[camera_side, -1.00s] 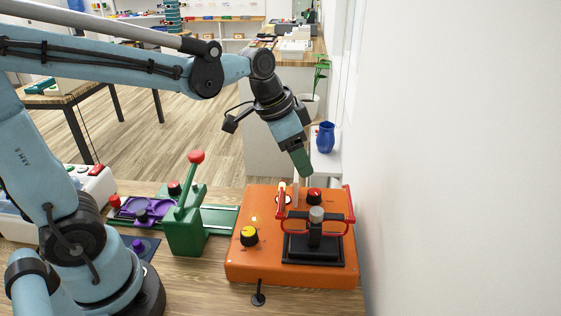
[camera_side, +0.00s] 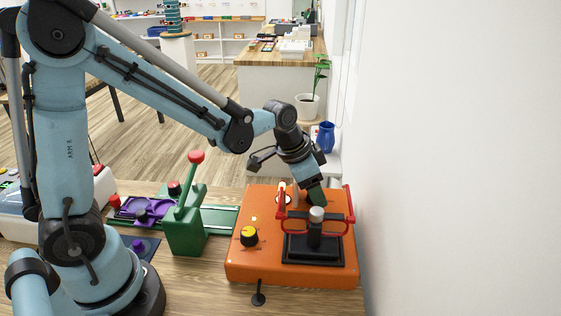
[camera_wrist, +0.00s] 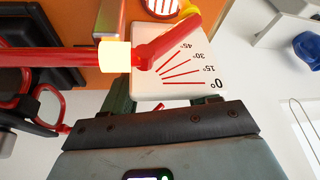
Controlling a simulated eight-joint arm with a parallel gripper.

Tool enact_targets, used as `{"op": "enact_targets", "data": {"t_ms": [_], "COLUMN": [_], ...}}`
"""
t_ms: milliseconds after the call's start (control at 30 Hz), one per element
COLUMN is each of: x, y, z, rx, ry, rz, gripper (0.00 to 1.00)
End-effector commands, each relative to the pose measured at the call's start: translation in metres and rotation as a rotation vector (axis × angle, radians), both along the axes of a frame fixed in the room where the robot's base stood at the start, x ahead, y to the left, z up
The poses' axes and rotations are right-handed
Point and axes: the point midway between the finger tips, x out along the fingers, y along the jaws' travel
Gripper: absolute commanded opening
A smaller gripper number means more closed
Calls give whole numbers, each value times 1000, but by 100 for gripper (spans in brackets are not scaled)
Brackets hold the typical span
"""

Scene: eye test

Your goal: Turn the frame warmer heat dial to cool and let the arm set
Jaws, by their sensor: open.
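An orange box (camera_side: 247,265), seemingly the frame warmer, stands on the bench at right in the side view. A black dial with a yellow top (camera_side: 249,236) sits at its front left. Red spectacles (camera_side: 349,215) are on its black stand (camera_side: 316,252). In the wrist view a red temple arm (camera_wrist: 50,55) passes through a cream sleeve (camera_wrist: 115,56); its bent end lies across a white angle card (camera_wrist: 210,75), above the 45° line. Contact cannot be told.
A green lever stand (camera_side: 187,232) with a red knob is left of the box, beside a purple fixture (camera_side: 140,207). A white wall (camera_side: 450,150) closes the right side. A blue vase (camera_side: 326,137) and a potted plant (camera_side: 308,105) stand behind.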

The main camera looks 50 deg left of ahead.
Motion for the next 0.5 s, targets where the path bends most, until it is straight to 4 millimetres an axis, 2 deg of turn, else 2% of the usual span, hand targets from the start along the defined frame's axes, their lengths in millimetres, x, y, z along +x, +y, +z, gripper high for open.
{"op": "enact_targets", "data": {"t_ms": [167, 500], "x": [0, 0], "y": [0, 0], "z": [0, 0], "rx": [0, 0], "ry": [0, 0], "rz": [0, 0], "gripper": [57, 5]}}
